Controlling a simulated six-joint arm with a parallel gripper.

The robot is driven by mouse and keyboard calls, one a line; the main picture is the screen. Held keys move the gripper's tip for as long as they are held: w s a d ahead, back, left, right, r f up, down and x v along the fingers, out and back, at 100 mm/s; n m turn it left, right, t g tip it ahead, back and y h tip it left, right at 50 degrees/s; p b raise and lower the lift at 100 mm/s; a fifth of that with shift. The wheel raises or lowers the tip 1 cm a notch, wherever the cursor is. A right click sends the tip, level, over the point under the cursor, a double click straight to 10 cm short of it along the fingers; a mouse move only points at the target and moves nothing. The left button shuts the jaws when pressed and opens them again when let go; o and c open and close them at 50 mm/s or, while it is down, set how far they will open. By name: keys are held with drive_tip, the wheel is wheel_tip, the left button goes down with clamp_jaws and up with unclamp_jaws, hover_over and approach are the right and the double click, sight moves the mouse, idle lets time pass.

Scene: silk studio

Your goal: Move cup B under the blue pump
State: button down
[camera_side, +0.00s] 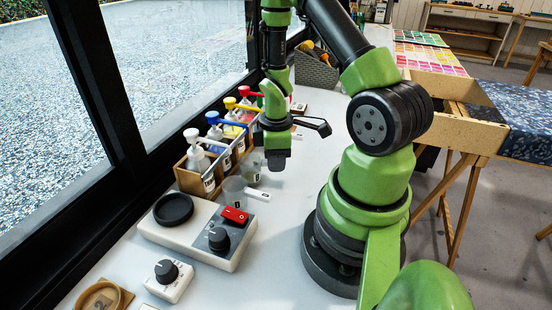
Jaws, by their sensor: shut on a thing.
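My gripper (277,163) points down in front of the bottle rack, with its dark fingertips close together. A clear cup (250,174) is just left of the fingertips. It appears to be cup B, held by its handle, but the fingers hide the handle and I cannot read its letter.
Another clear cup (233,189) with a white handle stands in front, close to the held one. The wooden rack (188,181) also holds white, yellow and red pumps. A scale-like device (196,235) with a red switch and a knob box (168,280) are nearer.

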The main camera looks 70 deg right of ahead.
drive_tip(key=shift+f, duration=0.35)
drive_tip(key=c, duration=1)
unclamp_jaws()
wheel_tip(320, 180, up, 10)
drive_tip(key=shift+f, duration=0.1)
